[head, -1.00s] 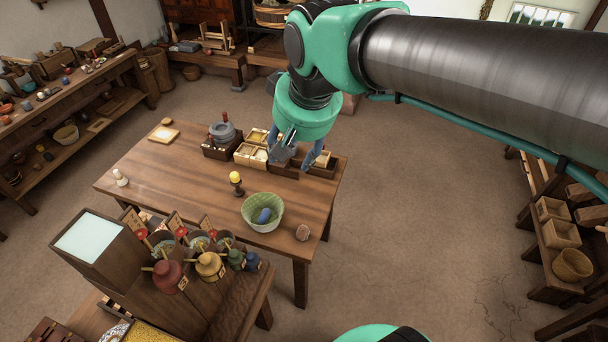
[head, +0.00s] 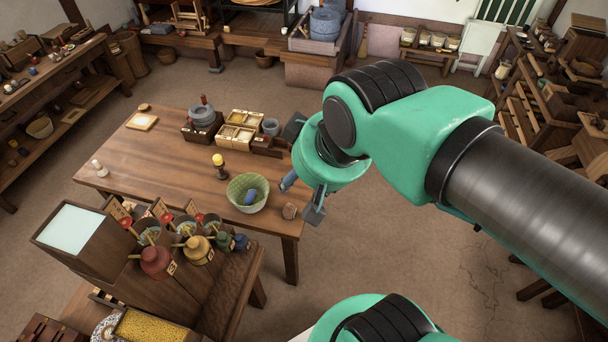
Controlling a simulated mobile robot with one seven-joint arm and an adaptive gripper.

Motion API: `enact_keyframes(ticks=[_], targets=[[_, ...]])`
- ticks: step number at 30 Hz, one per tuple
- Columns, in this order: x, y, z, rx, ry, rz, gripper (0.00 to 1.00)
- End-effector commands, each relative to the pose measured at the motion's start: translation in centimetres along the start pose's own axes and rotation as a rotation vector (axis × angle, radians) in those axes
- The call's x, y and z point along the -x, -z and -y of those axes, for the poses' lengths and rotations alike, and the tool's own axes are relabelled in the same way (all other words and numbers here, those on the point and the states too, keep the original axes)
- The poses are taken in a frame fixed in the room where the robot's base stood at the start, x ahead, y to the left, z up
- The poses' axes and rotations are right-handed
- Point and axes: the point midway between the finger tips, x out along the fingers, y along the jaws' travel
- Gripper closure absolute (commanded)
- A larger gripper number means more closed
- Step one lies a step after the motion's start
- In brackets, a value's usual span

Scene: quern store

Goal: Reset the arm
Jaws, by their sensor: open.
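My gripper (head: 302,197) is at the right edge of the wooden table (head: 150,176) in the head view. Its fingers are apart, and nothing shows between them. It hangs just right of a green woven bowl (head: 262,205) with a blue object (head: 250,197) in it. A small brown lump (head: 289,211) lies on the table corner close to the fingers. My teal and dark metal arm reaches in from the right and hides part of the floor behind it.
On the table stand a small quern (head: 202,116), a box with compartments (head: 238,129), a yellow-topped stand (head: 219,165) and a white figure (head: 100,168). A bench with several coloured jars (head: 155,262) is in front. Open floor (head: 400,260) lies right of the table.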

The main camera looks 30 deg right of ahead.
Motion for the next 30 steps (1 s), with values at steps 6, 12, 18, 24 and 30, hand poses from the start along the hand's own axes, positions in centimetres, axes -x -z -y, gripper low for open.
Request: enact_keyframes(ticks=[6,12,18,24,30], targets=[[-0.7,-0.4,0.0,0.000,0.000,0.000,0.51],[-2.8,-1.5,0.0,0.000,0.000,0.000,0.51],[-4.5,-2.4,0.0,0.000,0.000,0.000,0.51],[-4.7,-2.5,0.0,0.000,0.000,0.000,0.51],[-4.6,-2.4,0.0,0.000,0.000,0.000,0.51]])
